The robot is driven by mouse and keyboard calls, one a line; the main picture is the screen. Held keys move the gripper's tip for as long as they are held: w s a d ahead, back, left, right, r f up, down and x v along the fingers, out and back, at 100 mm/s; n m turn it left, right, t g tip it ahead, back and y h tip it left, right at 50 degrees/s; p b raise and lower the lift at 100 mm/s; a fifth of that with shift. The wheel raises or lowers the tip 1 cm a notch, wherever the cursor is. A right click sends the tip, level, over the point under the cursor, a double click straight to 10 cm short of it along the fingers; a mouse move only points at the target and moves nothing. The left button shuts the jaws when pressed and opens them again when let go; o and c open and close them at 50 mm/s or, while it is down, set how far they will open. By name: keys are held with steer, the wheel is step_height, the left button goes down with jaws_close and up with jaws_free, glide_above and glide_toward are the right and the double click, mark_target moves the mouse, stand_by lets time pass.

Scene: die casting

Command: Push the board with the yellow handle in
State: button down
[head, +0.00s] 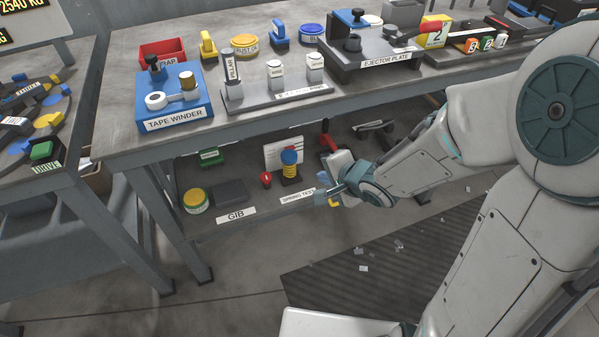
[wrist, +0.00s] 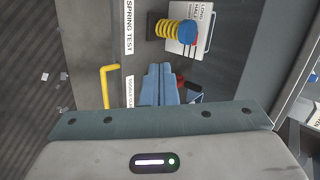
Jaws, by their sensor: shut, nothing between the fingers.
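The yellow handle (wrist: 108,86) is a bent bar at the front of the lower shelf in the wrist view, left of my fingers. In the head view only a bit of yellow (head: 334,203) shows below my gripper. The board it belongs to is mostly hidden by my gripper and hard to tell from the grey shelf. My gripper (wrist: 160,70) has its blue-grey fingers together and empty, apart from the handle. In the head view my gripper (head: 322,197) is at the lower shelf's front edge, by the spring test label.
A red-handled clamp (head: 328,141) is behind my gripper. The workbench top (head: 130,95) overhangs the shelf. A dark floor mat (head: 370,265) lies in front.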

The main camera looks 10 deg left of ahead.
steer(key=b+x, duration=0.1)
steer(key=x, duration=1)
steer(key=shift+s, duration=0.15)
steer(key=shift+w+a+r+b, duration=0.15)
steer(key=shift+w+a, duration=0.2)
steer(key=shift+w, duration=0.1)
steer(key=shift+w+a+r+b, duration=0.1)
steer(key=shift+w+a+b, duration=0.05)
steer(key=shift+w+a, duration=0.3)
steer(key=shift+w+a+r, duration=0.1)
steer(key=shift+w+a, duration=0.25)
steer(key=shift+w, duration=0.15)
steer(key=shift+w, duration=0.1)
